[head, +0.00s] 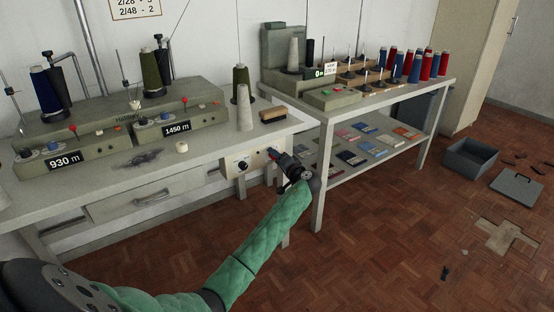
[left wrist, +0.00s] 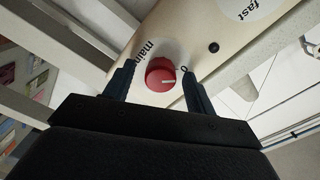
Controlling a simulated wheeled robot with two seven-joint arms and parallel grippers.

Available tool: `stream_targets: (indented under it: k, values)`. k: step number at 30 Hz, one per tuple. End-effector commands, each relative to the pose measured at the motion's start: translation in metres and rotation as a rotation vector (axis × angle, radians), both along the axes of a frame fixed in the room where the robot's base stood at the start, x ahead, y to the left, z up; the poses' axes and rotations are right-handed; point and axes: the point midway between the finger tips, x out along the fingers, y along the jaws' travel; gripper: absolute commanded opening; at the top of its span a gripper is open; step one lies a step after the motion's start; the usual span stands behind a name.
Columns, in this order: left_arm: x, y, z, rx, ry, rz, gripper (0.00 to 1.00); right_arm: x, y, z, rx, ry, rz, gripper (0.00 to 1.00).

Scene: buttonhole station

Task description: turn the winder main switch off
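The winder main switch is a red round knob (left wrist: 160,75) in the left wrist view. It has a pale pointer line on its face and sits on a white disc lettered "main" and "0". The line lies roughly level in that view, towards the right, a little below the "0". My left gripper (left wrist: 158,68) is open, one finger on each side of the knob, with gaps showing. In the head view my left gripper (head: 277,156) is at the right end of the cream control panel (head: 232,162) and largely hides the knob. My right gripper is not in view.
The panel also carries a black knob (head: 243,165). Above it, the winder table (head: 200,148) holds thread cones and a wooden brush (head: 273,114). A second table (head: 319,200) with spools stands to the right. A grey crate (head: 469,157) is on the floor.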

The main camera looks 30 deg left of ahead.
Motion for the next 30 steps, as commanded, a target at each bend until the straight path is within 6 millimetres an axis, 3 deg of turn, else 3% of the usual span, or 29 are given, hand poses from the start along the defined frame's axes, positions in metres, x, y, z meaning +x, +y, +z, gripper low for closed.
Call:
stream_targets:
  k: [8, 22, 30]
  values:
    - [-0.002, -0.005, 0.001, 0.0, 0.0, -0.001, 0.56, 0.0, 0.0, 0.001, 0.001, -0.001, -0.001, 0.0]
    - [-0.026, -0.064, 0.0, -0.002, 0.001, -0.001, 0.56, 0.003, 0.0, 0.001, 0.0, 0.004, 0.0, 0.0]
    - [-0.03, -0.072, 0.001, 0.0, 0.0, 0.0, 0.56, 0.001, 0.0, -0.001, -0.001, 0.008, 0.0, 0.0]
